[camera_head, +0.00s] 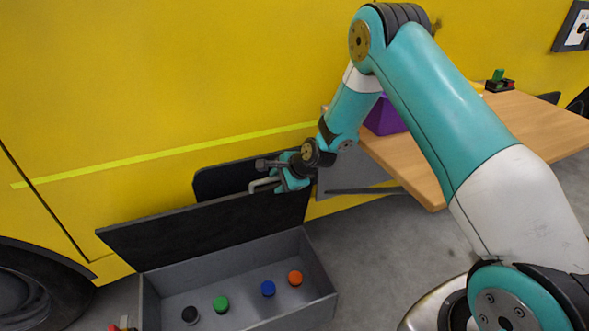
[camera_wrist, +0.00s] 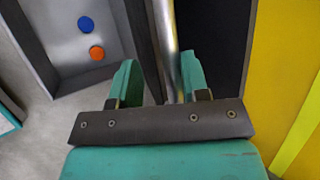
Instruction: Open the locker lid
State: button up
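The grey locker (camera_head: 320,307) stands open on the floor, with its dark lid (camera_head: 180,230) raised along the back edge, steeply upright. A metal bar handle (camera_head: 262,186) is at the lid's upper right part. My gripper (camera_head: 285,177) is at this handle. In the wrist view, the handle bar (camera_wrist: 166,45) runs between the two fingers of my gripper (camera_wrist: 160,80), close to the right finger. The fingers stand apart, with a gap on the left side of the bar. The locker's inside (camera_wrist: 65,50) shows at the upper left there.
Inside the locker lie a black, a green, a blue (camera_head: 268,288) and an orange disc (camera_head: 295,278). A yellow vehicle side (camera_head: 150,80) stands close behind the lid. A wooden table (camera_head: 530,125) with a purple box (camera_head: 384,118) is at the right.

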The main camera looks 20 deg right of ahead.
jog(key=p+v, duration=0.1)
jog(key=v, duration=1.5)
jog(key=shift+d+r, duration=0.2)
jog(key=shift+r, duration=0.1)
jog(key=shift+s+r, duration=0.1)
